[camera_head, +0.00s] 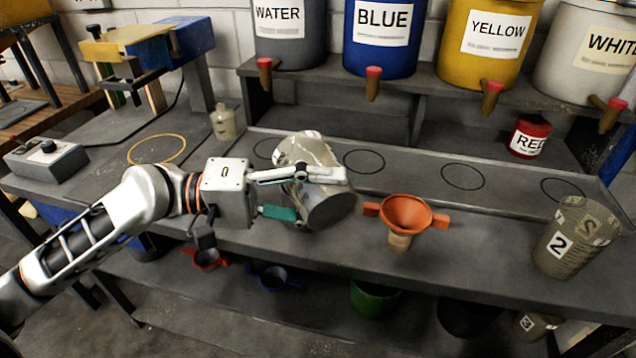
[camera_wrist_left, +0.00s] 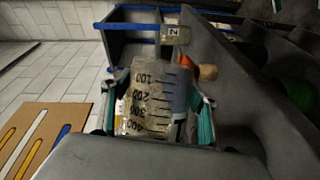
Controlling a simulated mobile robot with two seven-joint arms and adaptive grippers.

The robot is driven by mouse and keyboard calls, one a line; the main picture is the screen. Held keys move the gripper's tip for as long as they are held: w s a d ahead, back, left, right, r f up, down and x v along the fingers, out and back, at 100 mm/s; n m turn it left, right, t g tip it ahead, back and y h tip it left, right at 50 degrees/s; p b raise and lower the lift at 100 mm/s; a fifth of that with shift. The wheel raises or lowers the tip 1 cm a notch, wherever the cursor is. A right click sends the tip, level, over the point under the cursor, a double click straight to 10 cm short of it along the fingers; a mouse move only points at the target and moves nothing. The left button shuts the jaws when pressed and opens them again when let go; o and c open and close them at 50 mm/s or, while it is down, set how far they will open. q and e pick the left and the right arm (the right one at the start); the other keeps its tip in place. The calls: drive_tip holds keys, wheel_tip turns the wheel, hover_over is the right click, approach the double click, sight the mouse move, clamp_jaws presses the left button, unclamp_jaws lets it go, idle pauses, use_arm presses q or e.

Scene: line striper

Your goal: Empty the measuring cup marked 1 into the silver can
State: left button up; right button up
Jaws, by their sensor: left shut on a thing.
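My left gripper (camera_head: 318,194) is shut on a translucent, stained measuring cup (camera_head: 308,150) and holds it tilted above the bench. The wrist view shows the held cup (camera_wrist_left: 150,98) between the teal finger pads, with its scale marks from 100 to 400. I cannot pick out a silver can in either view. My right gripper is not in view.
A measuring cup marked 2 (camera_head: 571,240) stands at the bench's right. Labelled paint drums (camera_head: 382,40) with taps line the shelf behind. A red can (camera_head: 529,137) stands below them.

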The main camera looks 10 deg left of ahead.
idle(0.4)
use_arm(q)
drive_tip(key=shift+w+r+n+b, duration=0.1)
drive_tip(key=shift+r+n+b, duration=0.1)
drive_tip(key=shift+n+b, duration=0.15)
drive_tip(key=shift+r, duration=0.25)
idle(0.6)
